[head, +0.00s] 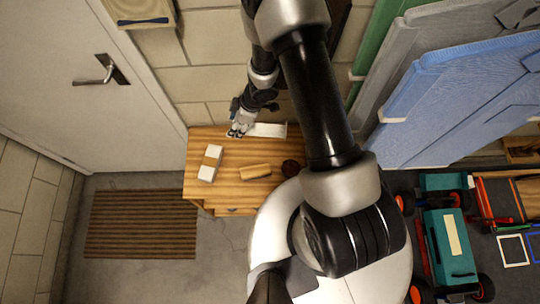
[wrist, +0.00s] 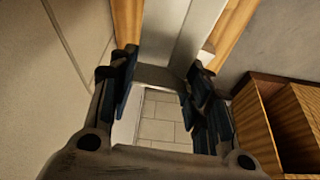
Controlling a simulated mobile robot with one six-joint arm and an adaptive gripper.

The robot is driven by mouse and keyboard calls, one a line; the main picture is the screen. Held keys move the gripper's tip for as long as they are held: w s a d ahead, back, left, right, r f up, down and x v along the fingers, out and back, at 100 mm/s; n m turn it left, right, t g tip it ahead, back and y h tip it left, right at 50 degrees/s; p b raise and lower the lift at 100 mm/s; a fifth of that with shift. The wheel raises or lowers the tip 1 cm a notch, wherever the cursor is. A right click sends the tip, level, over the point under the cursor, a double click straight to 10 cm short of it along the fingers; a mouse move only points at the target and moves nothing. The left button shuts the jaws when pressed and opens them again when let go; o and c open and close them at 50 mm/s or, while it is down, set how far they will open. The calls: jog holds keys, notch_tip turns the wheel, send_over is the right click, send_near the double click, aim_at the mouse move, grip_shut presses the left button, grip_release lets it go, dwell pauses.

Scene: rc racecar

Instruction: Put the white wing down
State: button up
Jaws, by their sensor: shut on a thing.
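The white wing (head: 267,130) is a long, flat white piece at the back edge of the small wooden table (head: 232,148). My gripper (head: 239,129) is at the wing's left end, near the back wall. In the wrist view, the pale wing (wrist: 184,32) runs up between the two dark fingers of my gripper (wrist: 160,78), which are shut on it. The wing appears just over or at the tabletop; I cannot tell whether it touches.
On the table are a white block with a tan band (head: 210,163), a tan wooden block (head: 255,171) and a dark round item (head: 291,166). A teal car with orange wheels (head: 447,240) is at the lower right. Blue panels (head: 455,95) lean on the right.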

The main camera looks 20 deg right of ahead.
aim_at(240, 151)
jog(key=shift+w+d+f+n, duration=0.1)
jog(key=shift+d+f+n, duration=0.1)
jog(key=shift+n, duration=0.4)
jog(key=shift+f, duration=0.3)
notch_tip(240, 151, down, 19)
jog(key=b, duration=0.8)
jog(key=shift+f, duration=0.2)
jog(key=shift+f+b, duration=0.25)
jog(key=shift+b, duration=0.1)
jog(key=o, duration=1)
jog(key=shift+r, duration=0.1)
jog(key=shift+c, duration=0.2)
